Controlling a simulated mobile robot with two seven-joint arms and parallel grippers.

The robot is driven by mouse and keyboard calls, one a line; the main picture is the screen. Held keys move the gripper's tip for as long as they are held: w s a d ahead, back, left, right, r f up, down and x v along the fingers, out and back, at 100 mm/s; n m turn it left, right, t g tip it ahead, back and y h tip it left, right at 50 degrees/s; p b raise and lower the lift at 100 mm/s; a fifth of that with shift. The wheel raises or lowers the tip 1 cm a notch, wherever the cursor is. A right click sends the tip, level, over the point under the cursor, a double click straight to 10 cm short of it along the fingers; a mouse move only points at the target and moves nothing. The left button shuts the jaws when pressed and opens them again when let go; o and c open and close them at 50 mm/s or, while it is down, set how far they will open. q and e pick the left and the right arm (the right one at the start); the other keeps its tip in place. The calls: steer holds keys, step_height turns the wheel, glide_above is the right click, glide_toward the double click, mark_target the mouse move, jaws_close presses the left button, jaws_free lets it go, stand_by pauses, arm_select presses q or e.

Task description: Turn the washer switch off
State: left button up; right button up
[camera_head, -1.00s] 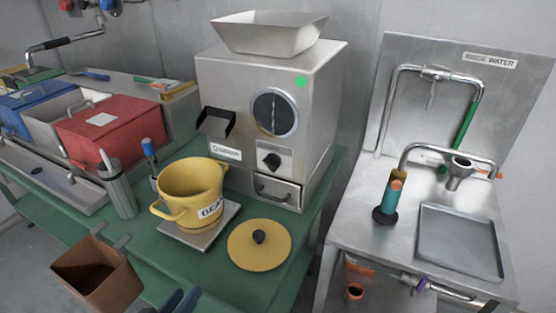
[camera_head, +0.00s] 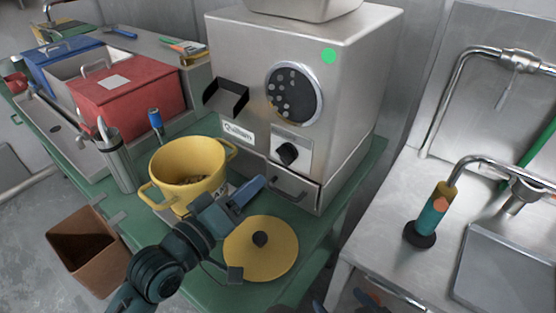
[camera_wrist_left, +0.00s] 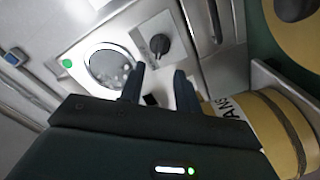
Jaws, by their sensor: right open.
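A black rotary knob (camera_head: 287,153) sits on a pale plate on the front of the steel grinder (camera_head: 350,100), below its round window (camera_head: 295,94). The knob also shows in the left wrist view (camera_wrist_left: 159,44). No thing labelled as a washer shows. My left gripper (camera_head: 252,190) is in front of the machine, below the knob and apart from it, over the table by the yellow pot (camera_head: 187,190). In the left wrist view its two fingers (camera_wrist_left: 160,88) stand apart with nothing between them. My right gripper (camera_head: 343,304) only just shows at the bottom edge, open.
A yellow lid (camera_head: 262,248) lies on the green table right below my left gripper. A drawer (camera_head: 292,188) with a handle is under the knob. A brown bin (camera_head: 85,248) hangs at left. A steel sink (camera_head: 390,250) with taps stands at right.

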mark_target(282, 159)
arm_select(q)
steer(key=x, duration=0.9)
steer(key=shift+c, duration=0.5)
steer(key=shift+s, duration=0.1)
jaws_close()
